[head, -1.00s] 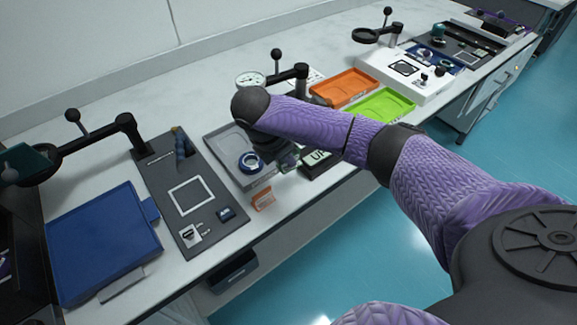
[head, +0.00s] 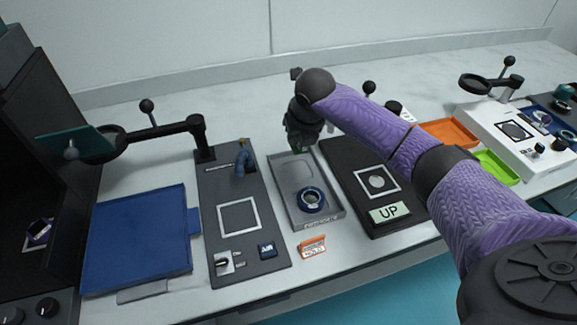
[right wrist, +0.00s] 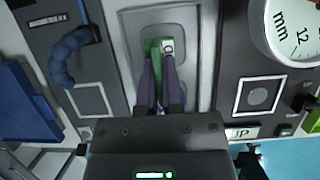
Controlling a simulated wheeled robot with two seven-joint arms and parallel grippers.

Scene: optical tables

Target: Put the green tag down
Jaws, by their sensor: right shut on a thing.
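My right gripper (head: 301,146) points down over the far end of a grey tray (head: 335,216). In the right wrist view my right gripper (right wrist: 161,82) is shut on the green tag (right wrist: 155,49), which shows between and beyond the fingers. A pale piece with a dark mark (right wrist: 167,46) shows at its right side. In the head view only a small green bit (head: 301,150) shows under the gripper. I cannot tell whether the tag touches the tray. My left gripper is not in view.
A blue ring (head: 311,199) sits in the tray's near part. An orange HOLD tag (head: 312,247) stands in front of it. Dark plates flank the tray, the right one with an UP sign (head: 390,212). Farther right are orange (head: 449,132) and green trays (head: 496,167).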

